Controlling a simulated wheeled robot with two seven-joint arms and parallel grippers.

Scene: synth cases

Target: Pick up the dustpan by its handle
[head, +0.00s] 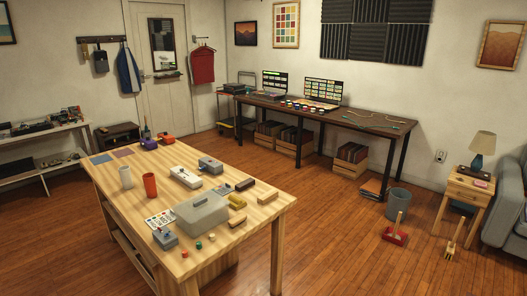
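A red dustpan (394,236) sits on the wooden floor at the right, in front of a grey bin. Its light wooden handle (398,220) stands up from it, leaning slightly right. A light wooden tool, perhaps a hand brush (454,241), stands on the floor to its right. Neither of my grippers is in the head view, so their state and distance from the dustpan do not show.
A wooden worktable (260,204) with boxes, cups and small parts fills the left foreground. A grey bin (398,203) stands behind the dustpan. A side table (466,185) with a lamp and a grey sofa (508,215) bound the right. Floor between worktable and dustpan is clear.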

